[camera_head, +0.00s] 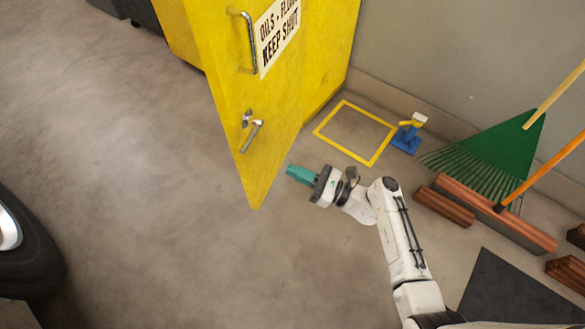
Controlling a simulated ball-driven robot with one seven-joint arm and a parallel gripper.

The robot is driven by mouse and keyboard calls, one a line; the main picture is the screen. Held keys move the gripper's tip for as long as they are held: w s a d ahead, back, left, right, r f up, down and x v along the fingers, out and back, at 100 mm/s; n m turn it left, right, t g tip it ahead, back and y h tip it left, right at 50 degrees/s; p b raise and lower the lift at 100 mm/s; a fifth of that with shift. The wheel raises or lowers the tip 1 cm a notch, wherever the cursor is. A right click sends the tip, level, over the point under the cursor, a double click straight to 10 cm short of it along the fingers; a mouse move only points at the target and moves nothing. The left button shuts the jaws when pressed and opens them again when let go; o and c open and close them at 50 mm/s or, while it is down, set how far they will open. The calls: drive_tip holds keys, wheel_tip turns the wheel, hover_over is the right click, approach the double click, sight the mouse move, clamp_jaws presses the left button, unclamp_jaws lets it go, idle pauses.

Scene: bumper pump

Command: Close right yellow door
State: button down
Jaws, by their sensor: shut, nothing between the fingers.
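The yellow door (245,110) stands open, swung out from the yellow cabinet (325,50) at the top middle. It has a long bar handle (248,42), a smaller lever handle (252,136) below it, and part of a white sign reading "KEEP SHUT" (279,35). My gripper (290,171) has teal fingers and is shut and empty. It is in front of the floor, just right of the door's lower part, pointing left toward it. I cannot tell whether the fingertips touch the door; a small gap shows in the picture. The cabinet's inside is mostly hidden by the door.
A yellow floor outline (355,103) and a blue and yellow object (408,132) lie near the wall. A green rake (492,155), a broom (485,211) and brick-coloured blocks (444,206) are at right. A dark tyre (28,250) is at left. The floor left of the door is clear.

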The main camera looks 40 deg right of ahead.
drive_tip(key=x, duration=1.1)
drive_tip(key=shift+b, duration=0.4)
drive_tip(key=shift+w+a, duration=0.1)
drive_tip(key=shift+a, duration=0.05)
